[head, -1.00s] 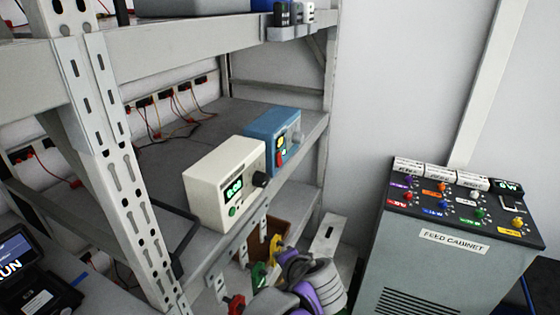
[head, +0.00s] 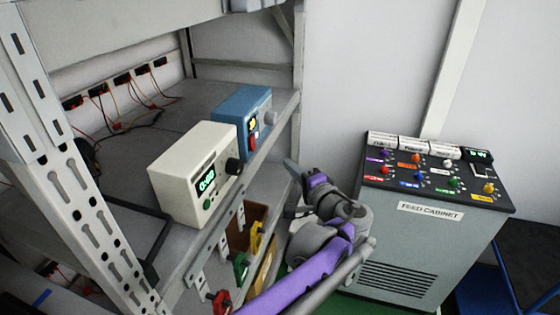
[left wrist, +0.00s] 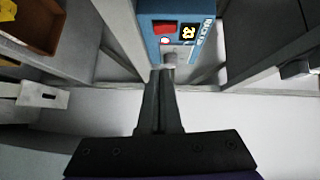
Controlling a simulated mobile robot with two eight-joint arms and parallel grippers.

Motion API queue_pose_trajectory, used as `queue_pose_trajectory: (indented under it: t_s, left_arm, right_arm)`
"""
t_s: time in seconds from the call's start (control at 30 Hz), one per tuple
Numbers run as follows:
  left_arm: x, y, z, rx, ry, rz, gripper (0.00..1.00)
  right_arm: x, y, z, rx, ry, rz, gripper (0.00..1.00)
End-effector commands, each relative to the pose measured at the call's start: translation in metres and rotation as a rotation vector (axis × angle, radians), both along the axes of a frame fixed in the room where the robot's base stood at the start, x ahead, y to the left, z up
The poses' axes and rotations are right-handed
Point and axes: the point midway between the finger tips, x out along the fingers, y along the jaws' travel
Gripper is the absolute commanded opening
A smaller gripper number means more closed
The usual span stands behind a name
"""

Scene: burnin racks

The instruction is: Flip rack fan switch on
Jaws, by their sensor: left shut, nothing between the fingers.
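A blue box (head: 238,103) sits on the rack's middle shelf, behind a cream box. Its front carries a red switch (head: 253,142), a small yellow-digit display and a grey knob (head: 271,118). In the left wrist view the blue box (left wrist: 148,38) is ahead at the top, with the red switch (left wrist: 165,29) and side lettering I cannot read surely. My left gripper (head: 291,166) is shut and empty, in front of and below the blue box, apart from the switch in the head view. My right gripper is not in view.
A cream box (head: 178,170) with a green display stands nearer on the shelf (head: 125,150). Below hang red, green and yellow clamp-like items. The feed cabinet (head: 405,255) stands to the right.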

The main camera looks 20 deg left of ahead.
Motion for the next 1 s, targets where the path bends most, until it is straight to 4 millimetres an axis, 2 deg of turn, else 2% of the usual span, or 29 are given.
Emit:
queue_pose_trajectory:
  t_s: [0.4, 0.53, 0.7, 1.0]
  left_arm:
    - [0.057, 0.065, -0.007, -0.001, 0.0, 0.003, 0.0]
    - [0.056, 0.086, -0.009, -0.001, 0.0, 0.003, 0.0]
    - [0.055, 0.101, -0.012, 0.0, 0.0, 0.002, 0.0]
    - [0.055, 0.104, -0.013, -0.001, 0.001, -0.001, 0.0]
  right_arm:
    - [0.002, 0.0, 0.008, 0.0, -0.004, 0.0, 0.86]
    - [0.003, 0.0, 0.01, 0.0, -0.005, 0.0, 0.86]
    - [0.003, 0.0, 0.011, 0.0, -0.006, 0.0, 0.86]
    - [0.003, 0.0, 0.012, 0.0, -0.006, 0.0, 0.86]
